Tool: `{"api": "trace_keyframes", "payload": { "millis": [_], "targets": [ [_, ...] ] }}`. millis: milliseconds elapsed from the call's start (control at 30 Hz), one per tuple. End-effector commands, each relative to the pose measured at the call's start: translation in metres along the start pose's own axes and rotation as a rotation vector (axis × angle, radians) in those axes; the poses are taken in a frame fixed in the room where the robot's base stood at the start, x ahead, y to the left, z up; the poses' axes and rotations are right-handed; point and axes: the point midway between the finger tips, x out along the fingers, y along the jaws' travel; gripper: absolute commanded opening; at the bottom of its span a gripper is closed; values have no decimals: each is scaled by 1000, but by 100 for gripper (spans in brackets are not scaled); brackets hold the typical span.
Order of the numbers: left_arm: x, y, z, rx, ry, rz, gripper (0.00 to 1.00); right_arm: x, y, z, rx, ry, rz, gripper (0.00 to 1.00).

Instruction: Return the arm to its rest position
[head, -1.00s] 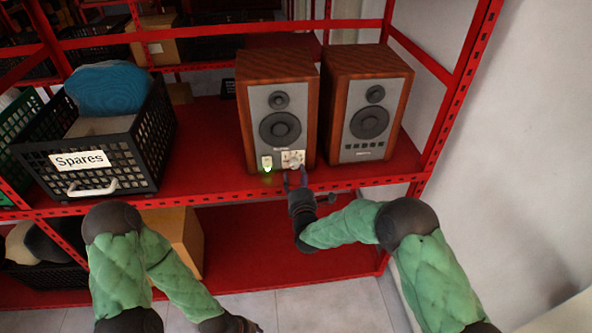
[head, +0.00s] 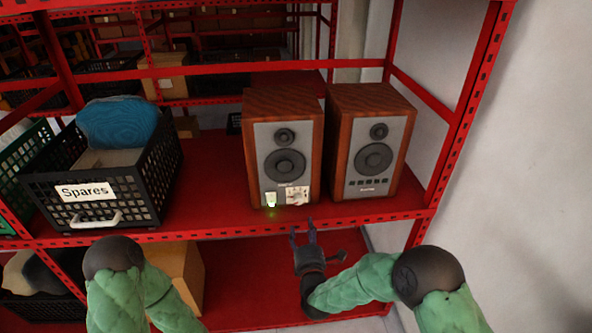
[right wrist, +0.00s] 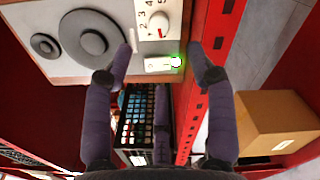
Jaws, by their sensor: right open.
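My right arm, in a green padded sleeve, comes in from the lower right of the head view. Its gripper (head: 306,236) is open and empty, just in front of the red shelf's front edge, below the left speaker (head: 284,150). In the right wrist view the two fingers (right wrist: 165,62) stand apart with nothing between them. Beyond them are the speaker's dial (right wrist: 158,22) and a switch with a lit green light (right wrist: 164,64). The fingers appear apart from the speaker. My left arm shows at the lower left of the head view; its gripper is out of the picture.
A second wooden speaker (head: 370,150) stands to the right on the red shelf (head: 215,190). A black "Spares" crate (head: 150,178) stands to the left. A cardboard box (head: 180,275) sits on the lower shelf. A red upright post (head: 462,130) and white wall bound the right side.

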Motion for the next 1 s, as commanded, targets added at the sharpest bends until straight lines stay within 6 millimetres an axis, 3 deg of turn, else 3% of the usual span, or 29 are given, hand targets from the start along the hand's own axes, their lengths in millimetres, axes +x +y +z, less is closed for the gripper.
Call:
{"api": "trace_keyframes", "payload": {
  "millis": [133, 233, 467, 767, 1000],
  "targets": [
    [0, 0, 0, 0, 0, 0, 40, 0, -6, -2, 29, 12, -15, 56],
    [0, 0, 0, 0, 0, 0, 40, -3, -23, -10, 123, 51, -66, 56],
    [0, 0, 0, 0, 0, 0, 40, -28, -94, -42, 552, 159, -329, 56],
    [0, 0, 0, 0, 0, 0, 40, -97, -180, -82, 1149, 114, -784, 56],
    [0, 0, 0, 0, 0, 0, 40, -176, -230, -109, 1576, -115, -1185, 56]
  ]
}}
